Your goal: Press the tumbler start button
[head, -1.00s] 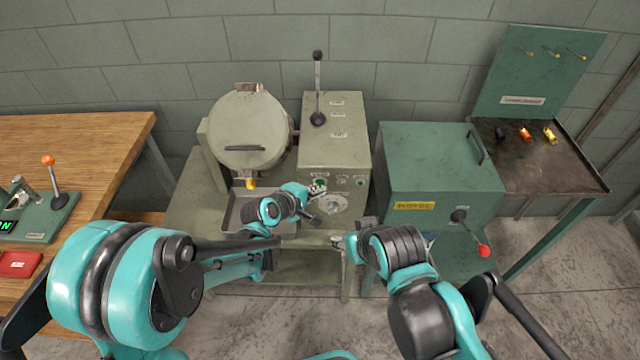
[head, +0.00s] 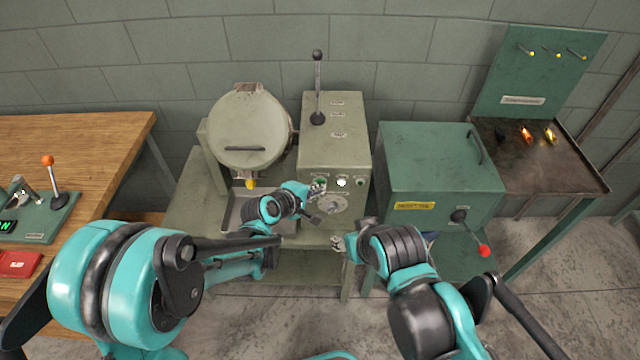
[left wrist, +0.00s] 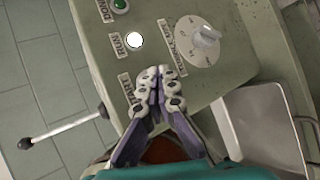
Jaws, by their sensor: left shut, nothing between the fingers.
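The tumbler machine's grey-green control box (head: 335,130) carries a green start button (head: 319,181), partly covered by my left gripper (head: 318,190). In the left wrist view my left gripper (left wrist: 159,76) is shut and empty. Its fingertips are at the panel beside the START label (left wrist: 127,88) and hide the button there; I cannot tell whether they touch it. The RUN lamp (head: 341,183) glows white, also in the left wrist view (left wrist: 134,40). The round tumbler drum (head: 250,125) stands left of the box. My right gripper (head: 338,243) is low in front of the machine table; its finger state is unclear.
A dial (head: 333,204) sits below the lamps, close to my left gripper. A metal tray (head: 232,215) lies under the drum. A black-knobbed lever (head: 317,85) rises from the box. A green cabinet (head: 440,165) with a red-knobbed lever (head: 484,250) stands right.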

